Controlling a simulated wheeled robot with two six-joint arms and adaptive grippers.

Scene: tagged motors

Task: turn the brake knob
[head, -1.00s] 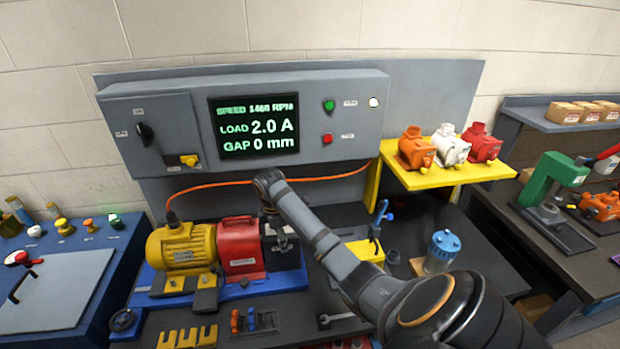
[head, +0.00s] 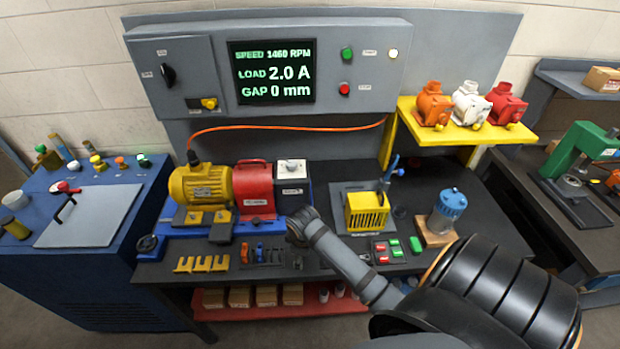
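A dark box with a pale top (head: 293,180) stands at the right end of the motor row, beside the red housing (head: 255,188). A small pale knob (head: 291,166) sits on its top and looks like the brake knob; its pointer direction is too small to read. The yellow motor (head: 202,186) is at the left of the row. My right arm reaches in from the lower right, and its gripper (head: 299,224) is just in front of and below the box, apart from the knob. Its fingers are too small and dark to tell open from shut. My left gripper is out of view.
The panel screen (head: 272,72) reads 1460 RPM, 2.0 A and 0 mm. A yellow slotted block (head: 367,212), a blue-lidded jar (head: 449,208) and a small button tray (head: 386,251) stand to the right. Coloured motors sit on the yellow shelf (head: 465,134).

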